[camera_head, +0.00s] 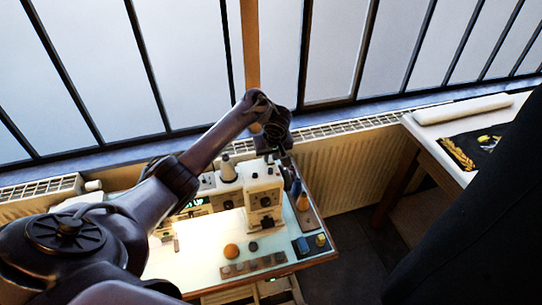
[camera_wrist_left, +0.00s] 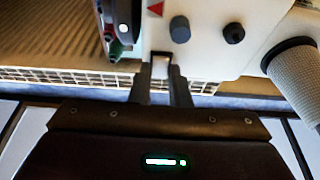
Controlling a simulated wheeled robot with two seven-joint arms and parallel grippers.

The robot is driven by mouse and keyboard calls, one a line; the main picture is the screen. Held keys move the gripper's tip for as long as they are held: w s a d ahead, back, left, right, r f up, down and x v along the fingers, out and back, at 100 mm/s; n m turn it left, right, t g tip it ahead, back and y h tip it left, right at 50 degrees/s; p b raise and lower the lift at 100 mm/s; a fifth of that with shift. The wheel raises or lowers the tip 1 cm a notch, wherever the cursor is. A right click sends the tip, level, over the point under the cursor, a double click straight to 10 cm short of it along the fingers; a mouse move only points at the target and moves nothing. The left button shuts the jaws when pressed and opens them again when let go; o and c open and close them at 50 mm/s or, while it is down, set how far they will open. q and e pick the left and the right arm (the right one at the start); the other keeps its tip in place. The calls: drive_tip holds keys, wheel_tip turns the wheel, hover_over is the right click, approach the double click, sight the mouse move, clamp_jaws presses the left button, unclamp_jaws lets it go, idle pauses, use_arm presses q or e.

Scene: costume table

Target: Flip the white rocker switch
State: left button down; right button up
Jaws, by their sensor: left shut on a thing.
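A cream sewing machine (camera_head: 264,186) stands on the pale table; its body fills the top of the left wrist view (camera_wrist_left: 215,25). My left arm reaches over the table, and my left gripper (camera_head: 284,152) is behind the machine's right end. In the left wrist view the two dark fingers (camera_wrist_left: 162,80) are close together at the machine's edge, on either side of a small white piece that I take for the rocker switch (camera_wrist_left: 161,60). The fingers are shut on it. Its tilt is too small to tell. My right gripper is out of view.
A thread cone (camera_head: 228,170) stands beside the machine, with several coloured bottles (camera_head: 297,188) at its right. An orange ball (camera_head: 231,251) lies on the table (camera_head: 190,262). A radiator (camera_head: 345,165) is behind; another table (camera_head: 440,150) stands at the right.

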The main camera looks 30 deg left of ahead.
use_arm(q)
drive_tip(key=shift+w+a+r+g+h, duration=0.1)
drive_tip(key=shift+w+a+g+h, duration=0.05)
drive_tip(key=shift+g+h, duration=0.35)
drive_tip(key=shift+w+a+g+h, duration=0.15)
drive_tip(key=shift+g+h, duration=0.25)
drive_tip(key=shift+h, duration=0.2)
drive_tip(key=c, duration=1.4)
unclamp_jaws()
drive_tip(key=shift+o, duration=0.2)
